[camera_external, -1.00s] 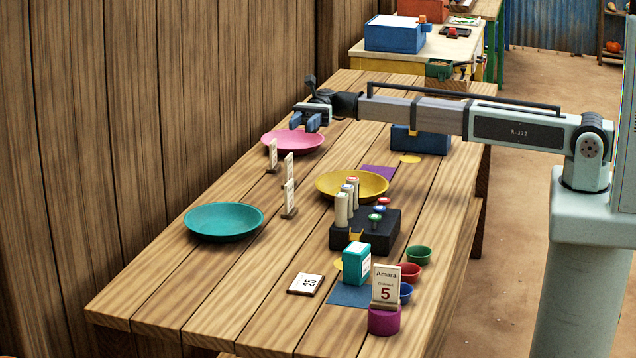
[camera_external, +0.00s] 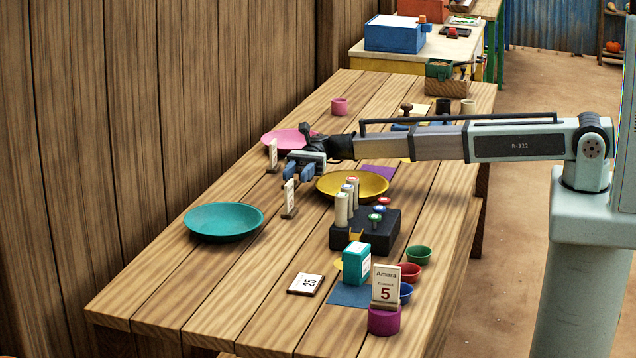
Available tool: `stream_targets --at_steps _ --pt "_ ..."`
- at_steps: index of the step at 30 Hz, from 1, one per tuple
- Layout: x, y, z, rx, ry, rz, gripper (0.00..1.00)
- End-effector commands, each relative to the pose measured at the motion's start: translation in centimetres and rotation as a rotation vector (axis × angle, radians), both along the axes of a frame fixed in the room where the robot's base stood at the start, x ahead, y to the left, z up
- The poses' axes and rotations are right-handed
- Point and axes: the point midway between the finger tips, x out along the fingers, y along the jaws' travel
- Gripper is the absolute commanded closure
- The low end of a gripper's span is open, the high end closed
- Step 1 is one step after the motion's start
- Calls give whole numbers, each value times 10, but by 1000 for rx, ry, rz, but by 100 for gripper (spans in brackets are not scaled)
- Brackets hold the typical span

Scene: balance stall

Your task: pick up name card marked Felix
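An upright white name card (camera_external: 273,154) stands in a small wooden base by the pink plate. A second upright card (camera_external: 289,194) stands nearer, to the right of the teal plate. The writing on both is too small to read, so I cannot tell which is marked Felix. My gripper (camera_external: 301,172) is over the table between these two cards, its blue fingers pointing down and apart. It covers the spot where a middle card stood, and I cannot see that card.
Plates in pink (camera_external: 287,138), teal (camera_external: 223,221) and yellow (camera_external: 352,184) lie around the cards. A dark block (camera_external: 365,233) with pale cylinders, a teal box (camera_external: 356,264) and small cups stand to the right. The front left table is clear.

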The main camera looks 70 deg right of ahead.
Motion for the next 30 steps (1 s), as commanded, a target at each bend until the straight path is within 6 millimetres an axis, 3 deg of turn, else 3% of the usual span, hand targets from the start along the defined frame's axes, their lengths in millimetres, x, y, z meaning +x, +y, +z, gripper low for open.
stream_targets --at_steps 4,14,24,30 --pt "0 21 0 0 0 1 62" --pt "0 37 0 1 0 -1 62" --pt "-1 76 2 1 0 1 62" --pt "-1 85 2 1 0 -1 62"
